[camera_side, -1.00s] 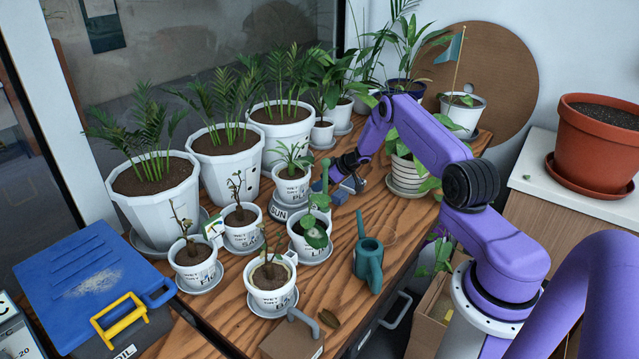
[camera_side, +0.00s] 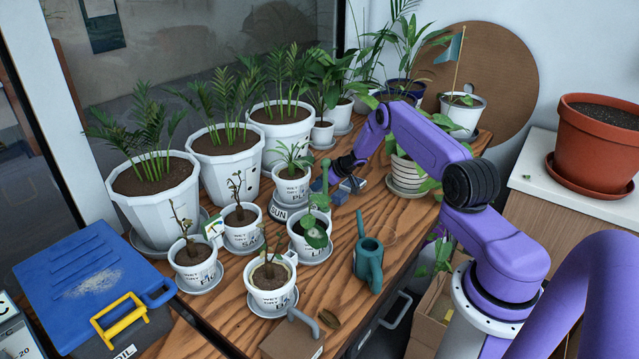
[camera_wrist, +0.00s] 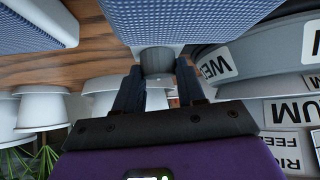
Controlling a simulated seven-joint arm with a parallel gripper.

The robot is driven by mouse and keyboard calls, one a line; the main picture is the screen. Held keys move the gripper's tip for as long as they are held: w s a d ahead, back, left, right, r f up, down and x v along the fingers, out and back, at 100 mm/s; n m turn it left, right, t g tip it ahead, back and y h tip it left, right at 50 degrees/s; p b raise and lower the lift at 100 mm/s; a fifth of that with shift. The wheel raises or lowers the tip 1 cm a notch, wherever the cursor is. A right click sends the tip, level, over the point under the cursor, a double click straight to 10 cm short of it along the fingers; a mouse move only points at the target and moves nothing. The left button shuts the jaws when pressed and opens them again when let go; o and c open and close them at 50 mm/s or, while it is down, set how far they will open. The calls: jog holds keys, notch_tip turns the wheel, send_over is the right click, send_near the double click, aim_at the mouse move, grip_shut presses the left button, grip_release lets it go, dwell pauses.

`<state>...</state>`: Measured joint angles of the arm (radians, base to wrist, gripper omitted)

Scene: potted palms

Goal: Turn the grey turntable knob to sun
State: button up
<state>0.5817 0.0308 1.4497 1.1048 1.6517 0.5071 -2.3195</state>
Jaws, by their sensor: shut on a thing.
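The grey knob (camera_wrist: 157,62) is a short cylinder between the dark fingers of my gripper (camera_wrist: 158,78) in the wrist view, and the fingers are shut on it. In the side view, my gripper (camera_side: 337,187) is low beside the small white potted plant (camera_side: 291,186), on its right. That pot stands on a grey turntable (camera_side: 301,208) with a SUN label (camera_side: 279,213) on its front left. The knob itself is hard to make out in the side view, and its pointing direction cannot be read.
Several small labelled pots stand in front and to the left. A green watering can (camera_side: 368,262) is at the front right, and a striped pot (camera_side: 408,176) is to the right. Large palms (camera_side: 228,150) stand behind left.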

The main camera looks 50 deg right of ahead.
jog(key=shift+a+m+h, duration=0.15)
jog(key=shift+m+h, duration=0.6)
jog(key=shift+m, duration=0.2)
jog(key=shift+a+m+h, duration=0.1)
jog(key=shift+m+h, duration=0.65)
jog(key=shift+m, duration=0.2)
jog(key=shift+m+g+h, duration=0.3)
jog(key=shift+m+h, duration=0.4)
jog(key=shift+m, duration=0.3)
jog(key=o, duration=1.1)
jog(key=shift+c, duration=0.2)
jog(key=shift+d+n+y, duration=0.15)
jog(key=shift+n+y, duration=0.45)
jog(key=shift+n, duration=0.2)
jog(key=shift+d+n+y, duration=0.15)
jog(key=shift+n+y, duration=1.35)
jog(key=shift+n, duration=0.4)
